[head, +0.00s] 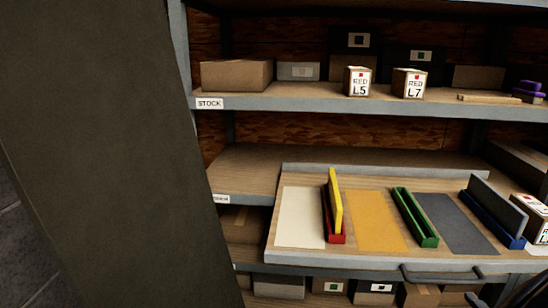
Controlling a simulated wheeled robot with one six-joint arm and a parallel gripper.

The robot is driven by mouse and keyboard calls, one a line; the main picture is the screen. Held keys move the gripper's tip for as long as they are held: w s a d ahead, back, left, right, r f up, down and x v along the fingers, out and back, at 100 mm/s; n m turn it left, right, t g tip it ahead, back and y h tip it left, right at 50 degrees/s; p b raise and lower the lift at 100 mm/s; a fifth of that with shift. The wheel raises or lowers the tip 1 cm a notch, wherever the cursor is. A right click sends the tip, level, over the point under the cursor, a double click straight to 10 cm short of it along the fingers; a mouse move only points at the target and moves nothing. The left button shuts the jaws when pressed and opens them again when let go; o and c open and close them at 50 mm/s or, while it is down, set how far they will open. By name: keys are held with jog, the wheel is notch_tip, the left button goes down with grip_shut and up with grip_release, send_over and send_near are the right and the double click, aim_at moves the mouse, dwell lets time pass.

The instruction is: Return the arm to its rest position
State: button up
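My gripper is not clearly in view in the head picture. A dark curved part at the bottom right corner may belong to my arm, but I cannot tell. A yellow panel (336,202) stands in a red slotted holder (336,239) on a pull-out wooden tray (284,257). A green holder (414,217) looks empty. A dark grey panel (497,209) stands tilted in a blue holder (500,228). Between the holders lie a cream area (301,217), an orange area (373,219) and a dark grey area (455,222).
A box with a red label (532,213) sits at the tray's right end. The STOCK shelf (300,103) above holds boxes L5 (359,81) and L7 (409,83) and cartons. A large dark upright surface (90,150) fills the left. A handle (455,277) is on the tray's front.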

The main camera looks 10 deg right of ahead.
aim_at(450, 283)
jog(key=b+x, duration=0.2)
jog(key=x, duration=0.8)
jog(key=shift+w+b, duration=0.15)
jog(key=shift+b, duration=0.25)
jog(key=shift+r, duration=0.15)
